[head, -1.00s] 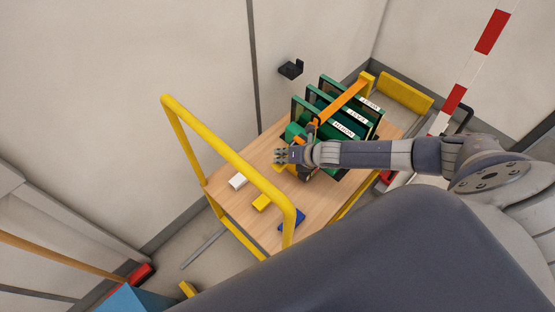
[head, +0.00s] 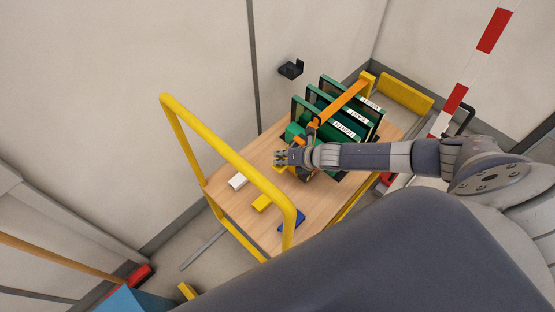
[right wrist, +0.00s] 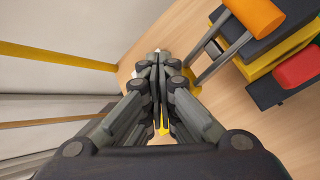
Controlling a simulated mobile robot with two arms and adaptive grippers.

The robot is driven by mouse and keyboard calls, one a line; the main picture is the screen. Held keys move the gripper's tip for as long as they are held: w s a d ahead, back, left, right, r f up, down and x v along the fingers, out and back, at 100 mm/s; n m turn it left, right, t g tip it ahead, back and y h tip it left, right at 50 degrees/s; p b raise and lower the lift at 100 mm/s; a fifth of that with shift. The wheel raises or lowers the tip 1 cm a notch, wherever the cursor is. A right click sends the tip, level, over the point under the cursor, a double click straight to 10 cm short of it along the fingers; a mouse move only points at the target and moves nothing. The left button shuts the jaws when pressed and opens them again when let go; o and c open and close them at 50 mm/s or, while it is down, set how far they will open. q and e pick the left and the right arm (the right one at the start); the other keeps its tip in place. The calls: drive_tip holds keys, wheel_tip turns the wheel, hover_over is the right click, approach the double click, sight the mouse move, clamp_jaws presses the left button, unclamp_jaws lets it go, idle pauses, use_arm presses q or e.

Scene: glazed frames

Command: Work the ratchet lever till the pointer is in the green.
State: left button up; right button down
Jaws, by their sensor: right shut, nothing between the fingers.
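My right gripper (head: 280,157) is shut and empty over the trolley deck, beside the near end of the framed green panels (head: 327,118). An orange strap (head: 345,101) runs across the panels' tops. In the right wrist view, the closed fingers (right wrist: 155,68) point at the deck. Right of them there is what looks like the ratchet lever (right wrist: 222,58), two grey bars with an orange grip (right wrist: 256,14). A red knob (right wrist: 297,66) lies further right. The fingers look apart from the grip. I cannot make out the pointer or the green zone. My left gripper is out of view.
The wooden deck (head: 236,203) carries a white block (head: 237,181), a yellow block (head: 262,203) and a blue piece (head: 292,220). A yellow handle rail (head: 225,150) rises at the trolley's near left. A red-and-white post (head: 489,35) stands at right.

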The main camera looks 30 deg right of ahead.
drive_tip(key=shift+d+f+b, duration=0.1)
drive_tip(key=shift+f+b, duration=0.5)
drive_tip(key=shift+f, duration=0.25)
idle(0.6)
idle(0.5)
drive_tip(key=shift+r+p, duration=3.65)
drive_tip(key=shift+r, duration=0.1)
wheel_tip(320, 180, up, 5)
drive_tip(key=p, duration=0.5)
